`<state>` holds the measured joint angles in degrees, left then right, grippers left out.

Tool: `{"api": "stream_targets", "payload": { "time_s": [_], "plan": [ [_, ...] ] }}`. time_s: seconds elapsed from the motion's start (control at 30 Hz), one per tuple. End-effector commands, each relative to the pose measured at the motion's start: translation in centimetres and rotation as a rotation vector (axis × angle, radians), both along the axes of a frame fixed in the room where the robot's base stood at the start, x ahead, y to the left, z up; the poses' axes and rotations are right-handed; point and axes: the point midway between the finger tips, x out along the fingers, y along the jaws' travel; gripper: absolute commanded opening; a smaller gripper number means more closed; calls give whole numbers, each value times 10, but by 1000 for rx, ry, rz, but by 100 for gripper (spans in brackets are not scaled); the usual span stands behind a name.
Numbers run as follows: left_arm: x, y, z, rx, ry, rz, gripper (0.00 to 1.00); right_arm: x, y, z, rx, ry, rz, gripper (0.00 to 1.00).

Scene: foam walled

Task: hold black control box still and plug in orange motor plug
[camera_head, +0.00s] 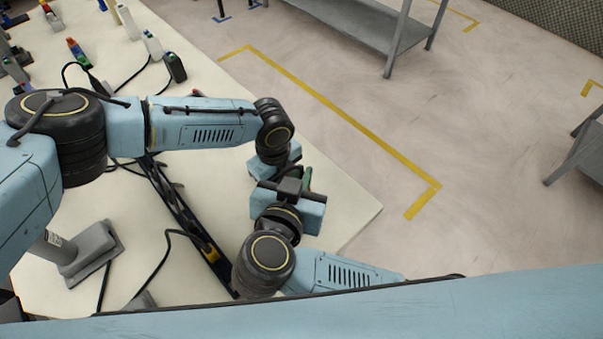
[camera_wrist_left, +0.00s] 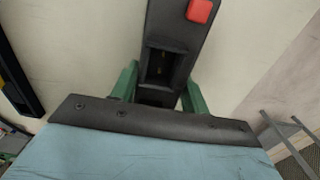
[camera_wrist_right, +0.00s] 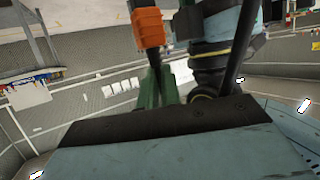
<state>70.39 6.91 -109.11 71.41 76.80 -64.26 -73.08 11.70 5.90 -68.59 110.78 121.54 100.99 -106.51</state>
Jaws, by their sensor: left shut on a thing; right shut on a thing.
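The black control box (camera_wrist_left: 172,30) shows in the left wrist view, with a red button and an open rectangular socket facing the camera. The green fingers of my left gripper (camera_wrist_left: 160,88) are shut on its two sides. The orange motor plug (camera_wrist_right: 147,26) shows in the right wrist view, at the tips of my right gripper (camera_wrist_right: 158,80), which is shut on it. In the head view my right gripper (camera_head: 305,180) is close below my left wrist. The arms hide the box and plug there, and I cannot see the gap between them.
The cream table (camera_head: 340,210) ends at a corner just right of my grippers. A long black rail (camera_head: 178,208) with a yellow part runs across the table. A grey stand (camera_head: 88,250) and loose black cables lie left of it. Several small coloured objects stand at the back left.

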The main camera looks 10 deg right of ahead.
Motion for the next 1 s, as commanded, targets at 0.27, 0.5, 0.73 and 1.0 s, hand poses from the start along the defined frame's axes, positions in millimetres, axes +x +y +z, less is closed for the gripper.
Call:
{"api": "stream_targets", "payload": {
  "time_s": [0.27, 0.5, 0.73, 1.0],
  "plan": [
    [0, 0, 0, -1, -1, 0, 16, 0, 0, -7, 0, 0, -1, 0],
    [0, 0, 0, -1, -1, 0, 16, 0, 0, -13, -1, 0, 0, 0],
    [0, 0, 0, -1, -1, 0, 16, 0, 0, -18, 0, 0, -1, 0],
    [0, 0, 0, -1, -1, 0, 16, 0, 0, -25, 0, 0, -1, 0]
  ]
}}
